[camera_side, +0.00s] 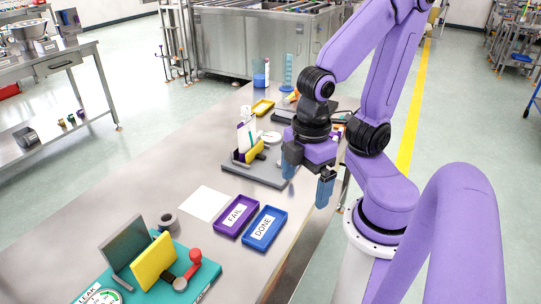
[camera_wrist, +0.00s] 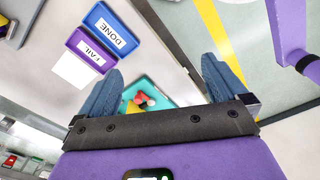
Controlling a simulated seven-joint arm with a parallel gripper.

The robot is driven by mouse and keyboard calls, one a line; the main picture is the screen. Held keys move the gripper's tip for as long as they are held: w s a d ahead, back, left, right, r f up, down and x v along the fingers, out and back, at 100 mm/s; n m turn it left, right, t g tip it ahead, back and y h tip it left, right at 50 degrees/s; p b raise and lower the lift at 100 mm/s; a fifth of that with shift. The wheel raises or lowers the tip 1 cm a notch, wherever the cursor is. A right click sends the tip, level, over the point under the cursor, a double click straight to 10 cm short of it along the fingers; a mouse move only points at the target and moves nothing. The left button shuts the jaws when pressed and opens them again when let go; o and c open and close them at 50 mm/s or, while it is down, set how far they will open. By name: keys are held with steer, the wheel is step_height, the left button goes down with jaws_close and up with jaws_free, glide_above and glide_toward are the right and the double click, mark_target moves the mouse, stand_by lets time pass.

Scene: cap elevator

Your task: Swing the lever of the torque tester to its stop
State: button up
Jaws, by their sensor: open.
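A station on a teal base (camera_side: 207,270) stands at the front left of the table, with a grey panel (camera_side: 127,244), a yellow block (camera_side: 154,262) and a lever with a red knob (camera_side: 194,254). Its label reads LEAK. A second station on a grey base (camera_side: 268,174), with a yellow part (camera_side: 255,151) and white upright pieces, stands farther back. No label shows which is the torque tester. My gripper (camera_side: 307,180) is open and empty, above the table's right edge, beside the grey station. The wrist view shows the teal base (camera_wrist: 162,101) between my fingers, far below.
A purple FAIL tray (camera_side: 236,215) and a blue DONE tray (camera_side: 264,229) lie between the stations. A white sheet (camera_side: 204,203) and a grey ring (camera_side: 168,221) lie left of them.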

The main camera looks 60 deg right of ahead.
steer(key=c, duration=0.5)
steer(key=shift+w+m, duration=0.3)
steer(key=shift+w, duration=0.05)
steer(key=shift+c, duration=1)
steer(key=w+d+m, duration=1)
steer(key=w+m, duration=0.1)
steer(key=w, duration=0.1)
steer(key=w+d+f+m, duration=0.2)
steer(key=d+m, duration=1)
steer(key=d, duration=0.6)
step_height(320, 180, down, 17)
steer(key=shift+s+r, duration=0.1)
steer(key=shift+r, duration=0.05)
